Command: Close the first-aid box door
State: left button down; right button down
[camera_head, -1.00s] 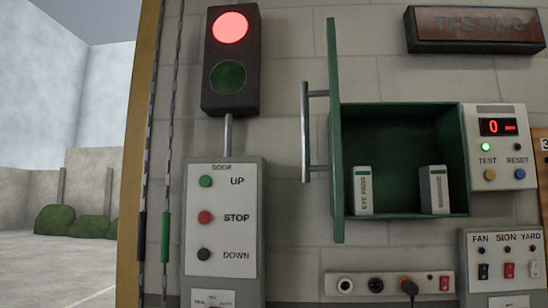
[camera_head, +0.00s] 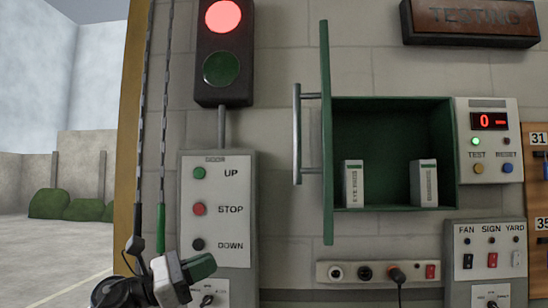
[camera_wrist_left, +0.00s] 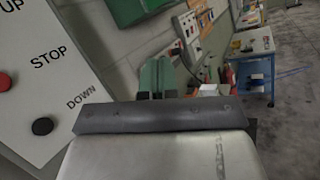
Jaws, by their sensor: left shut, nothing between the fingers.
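The green first-aid box (camera_head: 392,150) is on the wall, with its inside showing. Its door (camera_head: 327,135) stands open, swung out on the left side and seen nearly edge-on. A grey bar handle (camera_head: 298,135) is on the door's left face. Two white cartons, one at the left (camera_head: 353,184) and one at the right (camera_head: 424,183), stand inside. My left gripper (camera_head: 207,266) is at the lower left, in front of the door control panel and apart from the box. Its green fingers (camera_wrist_left: 157,78) are together and empty in the left wrist view. My right gripper is out of view.
The control panel (camera_head: 217,235) with UP, STOP and DOWN buttons is behind my left gripper. A socket strip (camera_head: 378,272) runs below the box. A tester unit (camera_head: 489,140) adjoins the box's right side. Chains (camera_head: 162,120) hang at the left.

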pick_arm(q)
jog(key=s+d+r+m+g+y+p, duration=0.1)
jog(key=s+d+r+m+g+y, duration=0.15)
jog(key=s+r+m, duration=1.45)
jog(key=w+d+r+n+p, duration=0.1)
jog(key=w+d+p, duration=0.4)
jog(key=d, duration=0.6)
jog(key=shift+d+r+n+t+y+p, duration=0.2)
jog(key=shift+d+n+t+y+p, duration=0.2)
jog(key=shift+n+p, duration=0.45)
jog(key=shift+w, duration=0.1)
